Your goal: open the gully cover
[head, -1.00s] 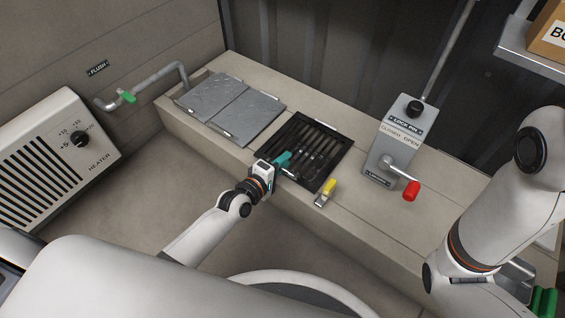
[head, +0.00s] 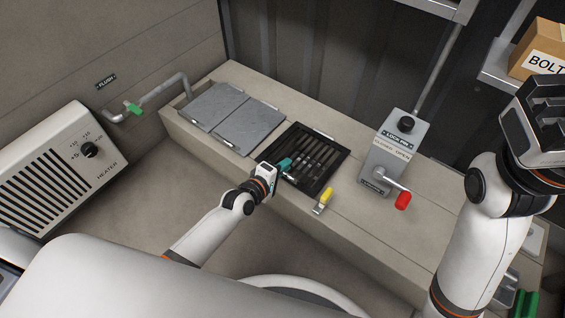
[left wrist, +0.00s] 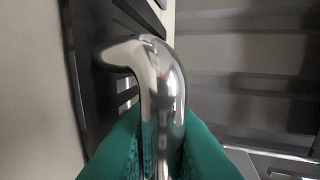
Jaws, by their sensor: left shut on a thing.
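The gully cover appears to be the black slotted grate (head: 322,158), lying in its dark frame in the bench top. My left gripper (head: 285,164) is at the grate's near left edge, its teal fingers shut on a shiny bent metal bar (left wrist: 163,85). In the left wrist view the bar rises between the teal fingers (left wrist: 163,150) and bends to the left at its top. I cannot tell whether the bar is part of the grate or separate. My right arm is at the right edge of the head view; its fingertips do not show.
Grey plates (head: 249,127) lie left of the grate. A yellow-handled latch (head: 325,197) sits at its near right corner. A lever box (head: 393,155) with a red handle (head: 402,200) stands to the right. A heater (head: 62,165) and a green-handled pipe valve (head: 133,108) are at left.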

